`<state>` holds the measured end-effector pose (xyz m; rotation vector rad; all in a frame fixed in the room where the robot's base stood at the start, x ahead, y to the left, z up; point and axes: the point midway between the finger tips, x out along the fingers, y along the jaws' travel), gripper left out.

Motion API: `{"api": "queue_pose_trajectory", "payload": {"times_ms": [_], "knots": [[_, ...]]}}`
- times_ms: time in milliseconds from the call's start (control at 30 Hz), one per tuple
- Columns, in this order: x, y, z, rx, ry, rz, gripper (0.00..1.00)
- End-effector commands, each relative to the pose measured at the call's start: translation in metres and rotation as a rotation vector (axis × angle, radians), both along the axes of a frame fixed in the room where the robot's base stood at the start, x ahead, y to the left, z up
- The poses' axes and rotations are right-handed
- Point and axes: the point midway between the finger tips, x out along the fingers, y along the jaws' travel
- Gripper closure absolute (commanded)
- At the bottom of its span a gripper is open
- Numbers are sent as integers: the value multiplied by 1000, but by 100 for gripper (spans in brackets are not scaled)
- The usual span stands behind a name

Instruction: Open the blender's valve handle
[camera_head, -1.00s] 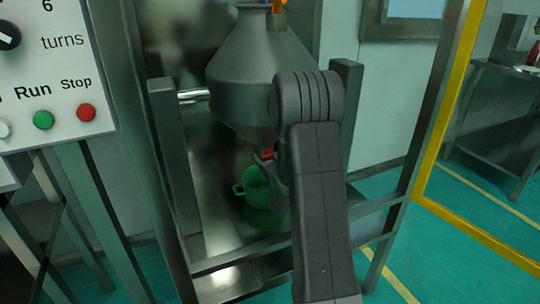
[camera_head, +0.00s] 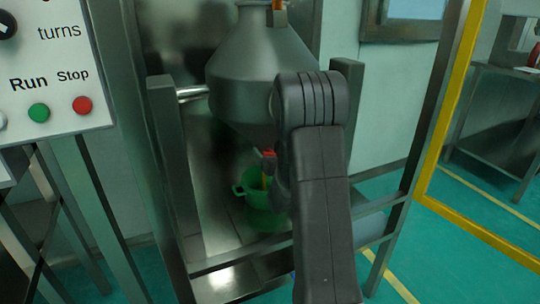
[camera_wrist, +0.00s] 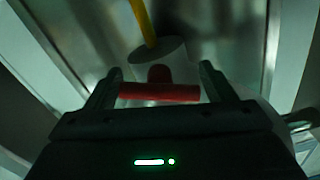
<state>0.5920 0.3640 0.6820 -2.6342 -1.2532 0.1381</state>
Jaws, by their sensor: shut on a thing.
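The blender (camera_head: 258,82) is a grey metal vessel with a cone narrowing downward, held in a steel frame. Its red valve handle (camera_head: 268,153) shows at the bottom outlet, partly hidden by my arm. In the wrist view the red handle (camera_wrist: 160,92) is a T-shaped bar lying across between the two fingers of my gripper (camera_wrist: 158,84), which is shut on it. Beside it is the round grey outlet (camera_wrist: 158,50), with a yellow strand (camera_wrist: 143,22) running from it.
A control panel (camera_head: 60,80) with green and red buttons stands at the left. Steel posts (camera_head: 172,150) flank the blender closely on both sides. A yellow-edged frame (camera_head: 440,130) and a steel table (camera_head: 500,100) are at the right.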

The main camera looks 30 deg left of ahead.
Motion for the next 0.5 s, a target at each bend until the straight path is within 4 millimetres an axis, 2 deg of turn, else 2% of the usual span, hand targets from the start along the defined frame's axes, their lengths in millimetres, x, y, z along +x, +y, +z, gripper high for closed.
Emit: {"api": "queue_pose_trajectory", "payload": {"times_ms": [67,100,167,500], "knots": [[0,0,-1,-1,1,0,46],[0,0,-1,-1,0,0,19],[0,0,0,-1,0,0,7],[-2,-2,0,-2,-1,-1,5]]}}
